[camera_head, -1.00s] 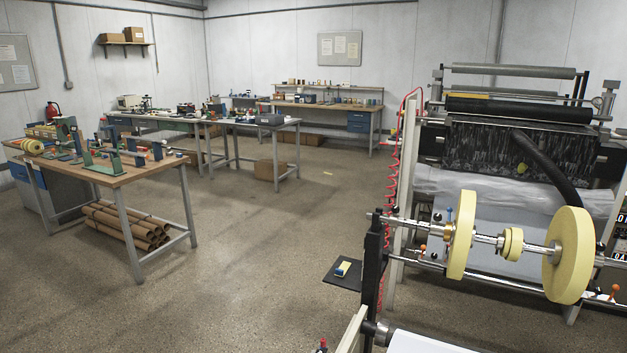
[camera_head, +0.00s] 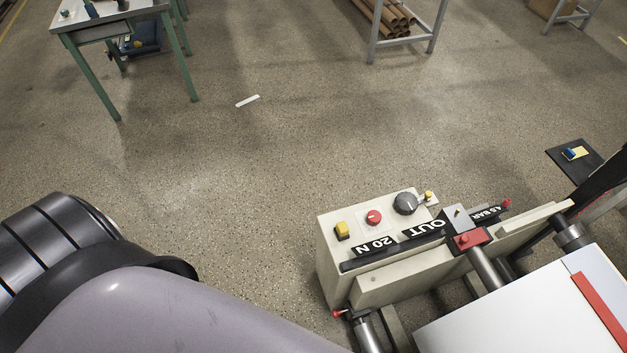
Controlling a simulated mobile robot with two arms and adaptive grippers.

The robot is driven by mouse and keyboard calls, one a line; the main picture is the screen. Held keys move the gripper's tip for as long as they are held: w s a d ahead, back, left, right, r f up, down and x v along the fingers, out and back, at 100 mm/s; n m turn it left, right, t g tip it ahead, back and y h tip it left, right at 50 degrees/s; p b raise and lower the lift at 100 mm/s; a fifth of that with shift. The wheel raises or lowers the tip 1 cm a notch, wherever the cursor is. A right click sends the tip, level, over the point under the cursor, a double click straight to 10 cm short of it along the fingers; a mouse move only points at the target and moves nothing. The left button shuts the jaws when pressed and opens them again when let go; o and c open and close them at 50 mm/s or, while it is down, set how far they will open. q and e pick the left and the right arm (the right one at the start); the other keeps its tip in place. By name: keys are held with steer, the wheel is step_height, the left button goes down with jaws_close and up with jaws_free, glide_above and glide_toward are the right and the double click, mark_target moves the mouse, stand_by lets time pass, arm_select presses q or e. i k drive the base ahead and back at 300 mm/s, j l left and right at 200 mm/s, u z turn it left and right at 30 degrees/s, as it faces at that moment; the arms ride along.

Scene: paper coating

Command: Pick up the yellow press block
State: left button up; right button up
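A small yellow block with a blue part (camera_head: 575,153) lies on a dark flat plate (camera_head: 560,165) at the right edge of the view. I cannot tell for sure which one is the press block. My arm fills the lower left corner, with a black ringed joint and a grey link. Neither of my grippers is in view. Nothing is seen touching either yellow piece.
The pale control box (camera_head: 335,270) bears a red button (camera_head: 374,217) and a dark knob (camera_head: 405,203). A white sheet (camera_head: 500,325) with a red strip lies on the machine at lower right. A white strip (camera_head: 247,101) lies on open floor. A green-legged table (camera_head: 185,60) stands upper left.

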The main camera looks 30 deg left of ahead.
mark_target(341, 229)
steer(key=u, duration=0.6)
steer(key=z, duration=1.6)
steer(key=u, duration=1.6)
